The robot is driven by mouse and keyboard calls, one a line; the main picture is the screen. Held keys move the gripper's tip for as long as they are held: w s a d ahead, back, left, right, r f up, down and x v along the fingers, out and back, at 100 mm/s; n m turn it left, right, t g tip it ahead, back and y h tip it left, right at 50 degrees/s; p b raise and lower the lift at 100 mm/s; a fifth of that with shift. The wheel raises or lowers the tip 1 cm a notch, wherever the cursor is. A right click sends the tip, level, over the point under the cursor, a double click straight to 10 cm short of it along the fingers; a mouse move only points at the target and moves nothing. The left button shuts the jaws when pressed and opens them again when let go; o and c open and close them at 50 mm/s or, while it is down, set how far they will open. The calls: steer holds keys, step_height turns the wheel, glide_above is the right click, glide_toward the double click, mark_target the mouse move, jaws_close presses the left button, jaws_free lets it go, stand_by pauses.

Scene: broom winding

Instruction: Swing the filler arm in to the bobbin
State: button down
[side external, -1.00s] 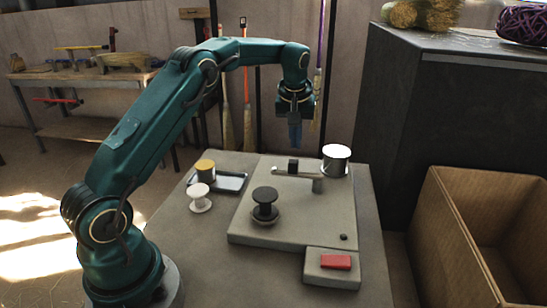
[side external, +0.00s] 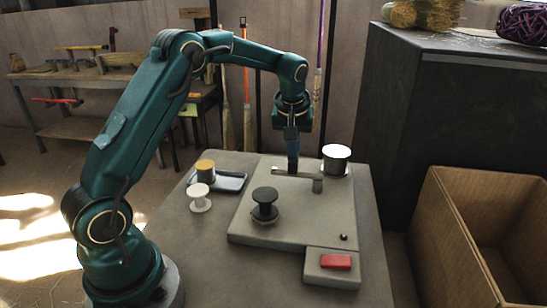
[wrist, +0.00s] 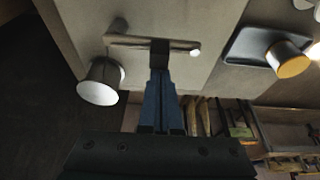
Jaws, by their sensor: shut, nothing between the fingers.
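The filler arm (side external: 306,175) is a thin grey bar on a short post on the grey base plate, reaching left from the post. In the wrist view the bar (wrist: 130,41) lies across the top, with a pale tip at its right end. The black bobbin (side external: 265,200) stands upright nearer the camera, apart from the bar.
A silver wire spool (side external: 336,159) stands behind the post. A dark tray (side external: 234,182), a yellow-topped spool (side external: 205,171) and a white spool (side external: 199,199) are at the left. A red button (side external: 336,262) is at the front. The plate between bar and bobbin is clear.

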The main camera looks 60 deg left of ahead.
mark_target(290, 163)
steer(key=shift+s+d+n, duration=0.25)
steer(key=shift+s+n, duration=0.1)
steer(key=shift+n, duration=0.45)
steer(key=shift+s+d+n+g+y, duration=0.35)
steer(key=shift+n+g+y, duration=0.05)
steer(key=shift+n, duration=0.4)
steer(key=n, duration=0.1)
steer(key=s+d+n, duration=0.1)
steer(key=shift+d+n+g, duration=0.1)
steer(key=shift+n+g, duration=0.2)
steer(key=shift+g, duration=0.1)
steer(key=d+n, duration=0.1)
steer(key=n+g, duration=0.1)
steer(key=n, duration=0.1)
steer(key=shift+s+d, duration=0.35)
steer(key=shift+d, duration=0.25)
steer(key=shift+s+d, duration=0.1)
